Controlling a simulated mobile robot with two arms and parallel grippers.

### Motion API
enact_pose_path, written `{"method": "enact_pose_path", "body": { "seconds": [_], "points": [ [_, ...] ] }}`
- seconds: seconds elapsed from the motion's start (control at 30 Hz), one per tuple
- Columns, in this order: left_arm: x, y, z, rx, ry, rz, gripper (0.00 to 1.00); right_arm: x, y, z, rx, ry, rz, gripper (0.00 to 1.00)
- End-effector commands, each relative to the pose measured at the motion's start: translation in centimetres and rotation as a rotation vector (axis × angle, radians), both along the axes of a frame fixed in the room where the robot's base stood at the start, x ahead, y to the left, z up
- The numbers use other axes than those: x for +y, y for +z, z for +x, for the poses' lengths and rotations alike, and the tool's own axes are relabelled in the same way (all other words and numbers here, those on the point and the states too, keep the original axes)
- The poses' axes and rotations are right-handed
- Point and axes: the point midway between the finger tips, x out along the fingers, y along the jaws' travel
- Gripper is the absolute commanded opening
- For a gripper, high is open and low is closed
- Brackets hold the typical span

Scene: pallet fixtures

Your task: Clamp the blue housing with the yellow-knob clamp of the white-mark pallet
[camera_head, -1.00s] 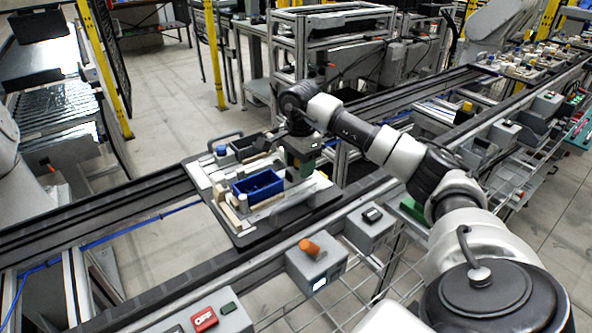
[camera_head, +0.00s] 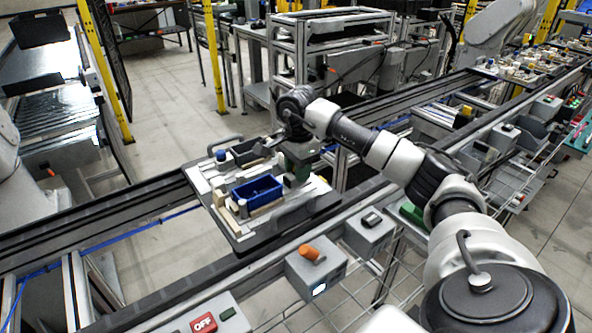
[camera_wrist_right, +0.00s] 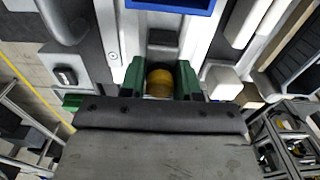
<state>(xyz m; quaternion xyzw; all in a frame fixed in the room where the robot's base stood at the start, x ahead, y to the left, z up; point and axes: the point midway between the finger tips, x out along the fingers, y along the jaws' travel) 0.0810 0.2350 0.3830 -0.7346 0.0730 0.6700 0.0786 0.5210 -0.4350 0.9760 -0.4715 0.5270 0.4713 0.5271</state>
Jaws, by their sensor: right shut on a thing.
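The blue housing (camera_head: 257,190) is an open box on the pallet (camera_head: 203,183) on the near conveyor. Its edge also shows at the top of the right wrist view (camera_wrist_right: 172,4). The yellow knob (camera_wrist_right: 159,82) sits between the green fingers of my right gripper (camera_wrist_right: 160,84), which are shut on it. In the head view my right gripper (camera_head: 298,166) is low over the pallet, just right of the blue housing, and hides the knob and clamp there. Whether the clamp touches the housing cannot be told. My left gripper is not in view.
A dark grey bin-like part (camera_head: 248,150) and a blue knob (camera_head: 221,156) are on the pallet's far side. A box with an orange knob (camera_head: 310,254) and a red OFF button (camera_head: 203,323) line the near rail. More loaded pallets (camera_head: 515,68) stand far right.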

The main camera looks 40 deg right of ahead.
Motion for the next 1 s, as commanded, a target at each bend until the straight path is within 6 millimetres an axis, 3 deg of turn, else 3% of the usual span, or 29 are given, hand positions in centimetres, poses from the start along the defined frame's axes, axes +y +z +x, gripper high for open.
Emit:
{"method": "enact_pose_path", "body": {
  "seconds": [0.53,0.57,0.63,1.0],
  "points": [
    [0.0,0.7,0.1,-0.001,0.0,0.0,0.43,2.0,0.0,0.2,0.001,0.002,0.002,0.11],
    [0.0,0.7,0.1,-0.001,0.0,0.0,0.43,2.0,0.0,0.2,0.0,0.001,0.001,0.36],
    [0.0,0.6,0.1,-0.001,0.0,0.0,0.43,1.9,0.0,0.2,0.0,0.0,0.001,0.47],
    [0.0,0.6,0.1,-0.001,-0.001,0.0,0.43,1.9,0.0,0.2,0.001,0.0,0.001,0.49]
  ]
}}
